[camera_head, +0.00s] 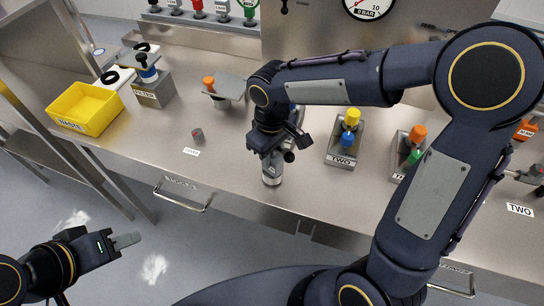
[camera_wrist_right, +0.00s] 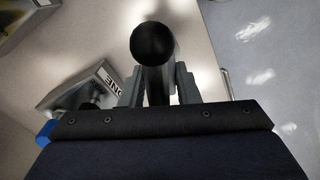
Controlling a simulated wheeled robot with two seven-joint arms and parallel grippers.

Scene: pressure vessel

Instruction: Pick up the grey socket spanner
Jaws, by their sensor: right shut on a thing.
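The grey socket spanner (camera_head: 272,174) shows in the head view as a short grey cylinder under my right gripper (camera_head: 270,154), near the bench's front edge. Its upper part is hidden by the gripper. In the right wrist view the spanner (camera_wrist_right: 153,43) shows a round black end and a dark shaft between the two fingers of my right gripper (camera_wrist_right: 158,84), which is shut on it. I cannot tell whether the spanner touches the bench. My left gripper (camera_head: 125,241) is empty, low at the left, away from the bench; its fingers overlap in view.
The steel bench (camera_head: 225,165) holds a yellow waste tray (camera_head: 85,108), a filter block (camera_head: 153,90), block TWO (camera_head: 343,150) and a small grey-red piece (camera_head: 197,135). Block ONE (camera_wrist_right: 85,88) stands beside the right gripper. A gauge (camera_head: 368,5) is behind. The bench's front left is mostly clear.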

